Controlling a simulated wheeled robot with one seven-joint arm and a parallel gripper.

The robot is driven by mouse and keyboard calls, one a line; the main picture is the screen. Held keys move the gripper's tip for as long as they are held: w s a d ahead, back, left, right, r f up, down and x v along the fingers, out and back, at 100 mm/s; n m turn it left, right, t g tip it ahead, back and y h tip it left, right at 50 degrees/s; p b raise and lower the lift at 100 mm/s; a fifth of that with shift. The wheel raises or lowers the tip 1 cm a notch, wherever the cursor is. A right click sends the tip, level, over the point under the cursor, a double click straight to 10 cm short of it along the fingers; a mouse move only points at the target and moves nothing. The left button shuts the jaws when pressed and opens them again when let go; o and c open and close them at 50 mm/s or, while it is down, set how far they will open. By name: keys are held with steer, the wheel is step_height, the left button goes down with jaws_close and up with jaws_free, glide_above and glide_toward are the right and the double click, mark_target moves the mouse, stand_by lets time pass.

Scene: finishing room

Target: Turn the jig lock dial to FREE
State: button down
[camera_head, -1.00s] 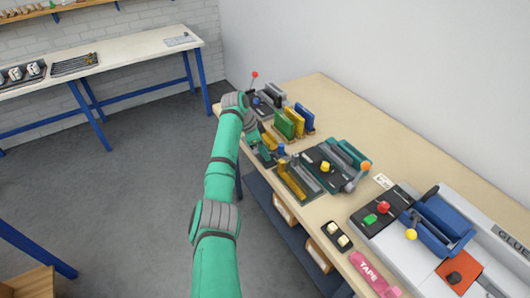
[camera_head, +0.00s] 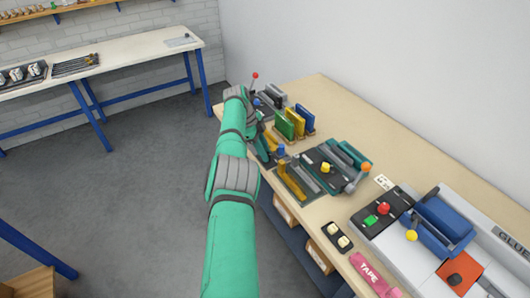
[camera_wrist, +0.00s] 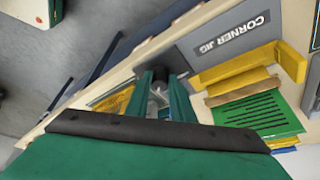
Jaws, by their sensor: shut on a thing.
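A dark round knob (camera_wrist: 158,75) sits between my gripper's fingertips in the wrist view; it appears to be the dial. My gripper (camera_wrist: 162,82) is shut on it. The fingers hide much of the knob, and no FREE mark or pointer can be read. A grey plate lettered CORNER JIG (camera_wrist: 232,34) lies just beyond and to the right of the fingers. In the head view my green arm reaches to the far left part of the bench, and its links hide the fingertips and the knob.
Yellow (camera_wrist: 250,66) and green (camera_wrist: 262,112) parts stand close to the right of the fingers. The back strip of bench is clear.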

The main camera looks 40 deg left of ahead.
steer(key=shift+w+r, duration=0.1)
stand_by(0.5)
steer(key=c, duration=1.6)
jaws_free()
steer(key=shift+d, duration=0.1)
steer(key=shift+o, duration=0.2)
steer(key=shift+w+d, duration=0.1)
steer(key=shift+w, duration=0.05)
